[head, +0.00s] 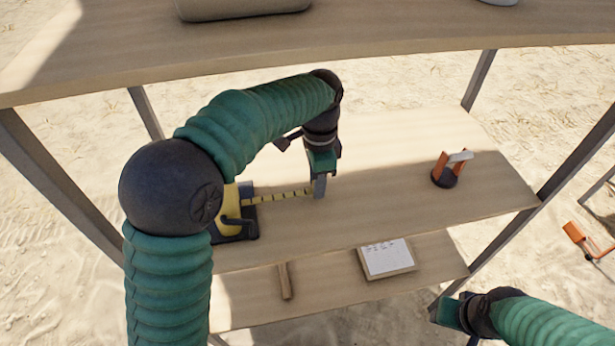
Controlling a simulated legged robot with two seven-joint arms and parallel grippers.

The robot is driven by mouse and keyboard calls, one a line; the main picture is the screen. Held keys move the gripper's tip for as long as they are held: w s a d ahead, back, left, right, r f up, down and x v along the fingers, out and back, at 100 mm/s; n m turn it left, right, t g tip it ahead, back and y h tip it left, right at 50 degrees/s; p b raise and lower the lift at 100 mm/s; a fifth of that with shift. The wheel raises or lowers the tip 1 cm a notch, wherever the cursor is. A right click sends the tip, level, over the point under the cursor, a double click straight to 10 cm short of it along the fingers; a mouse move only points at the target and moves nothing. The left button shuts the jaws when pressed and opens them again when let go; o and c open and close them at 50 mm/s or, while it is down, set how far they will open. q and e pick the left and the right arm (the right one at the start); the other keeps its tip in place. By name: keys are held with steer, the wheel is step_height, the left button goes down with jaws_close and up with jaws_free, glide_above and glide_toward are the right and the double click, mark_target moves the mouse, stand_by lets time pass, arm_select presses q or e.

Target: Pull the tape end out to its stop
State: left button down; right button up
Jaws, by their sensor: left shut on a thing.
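A yellow tape measure (230,212) with a dark base and a black handle sits on the middle shelf at the left, partly hidden behind my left arm. Its yellow tape (278,195) with dark marks runs out to the right, just above the shelf. My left gripper (319,188) points down and is shut on the tape's free end. My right gripper (455,318) is at the bottom right, away from the shelf; its fingers are too unclear to judge.
An orange and black tool (446,171) stands on the middle shelf (400,200) at the right. A white card on a block (386,257) and a wooden stick (285,281) lie on the lower shelf. The top shelf (380,25) overhangs. The shelf between gripper and orange tool is clear.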

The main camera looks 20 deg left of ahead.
arm_select(q)
steer(key=shift+d+f, duration=0.1)
steer(key=c, duration=1.6)
jaws_free()
steer(key=o, duration=0.5)
steer(key=shift+w, duration=0.1)
steer(key=shift+r, duration=0.35)
step_height(320, 180, up, 3)
steer(key=shift+w+f+p, duration=0.1)
steer(key=shift+p, duration=0.35)
steer(key=s+d, duration=0.1)
steer(key=s, duration=0.4)
steer(key=s+d+r+b, duration=0.1)
steer(key=s+d, duration=0.1)
steer(key=s, duration=0.3)
steer(key=s+d+b, duration=0.1)
steer(key=s, duration=0.4)
steer(key=shift+s+d+r, duration=0.2)
steer(key=shift+s+d, duration=0.05)
steer(key=shift+s, duration=0.05)
